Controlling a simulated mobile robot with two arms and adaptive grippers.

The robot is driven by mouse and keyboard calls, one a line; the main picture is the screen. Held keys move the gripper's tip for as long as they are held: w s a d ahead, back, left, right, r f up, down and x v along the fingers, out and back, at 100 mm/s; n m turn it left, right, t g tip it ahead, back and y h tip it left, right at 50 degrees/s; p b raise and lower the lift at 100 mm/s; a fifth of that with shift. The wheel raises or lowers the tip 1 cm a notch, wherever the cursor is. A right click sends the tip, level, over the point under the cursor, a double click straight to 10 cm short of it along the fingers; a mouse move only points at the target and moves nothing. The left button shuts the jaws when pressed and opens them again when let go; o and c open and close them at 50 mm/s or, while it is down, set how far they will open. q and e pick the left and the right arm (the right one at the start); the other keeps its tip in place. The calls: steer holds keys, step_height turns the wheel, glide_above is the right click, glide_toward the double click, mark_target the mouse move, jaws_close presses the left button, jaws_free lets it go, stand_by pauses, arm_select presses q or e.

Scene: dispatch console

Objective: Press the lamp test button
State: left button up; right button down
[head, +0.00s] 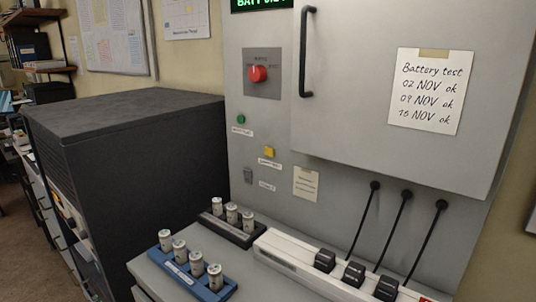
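The grey console cabinet (268,30) carries several controls on its left front strip. A small round green button (240,119) has a white label under it. The label text is too small to read, so I cannot tell which is the lamp test button. None of the controls is covered. Neither of my grippers is in view.
A red knob (258,74) sits above the buttons. A door with a black handle (307,50) is at their right. Below are a blue battery rack (183,281), a dark battery rack (222,229) and a white power strip (283,251). A dark cabinet (130,115) stands left.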

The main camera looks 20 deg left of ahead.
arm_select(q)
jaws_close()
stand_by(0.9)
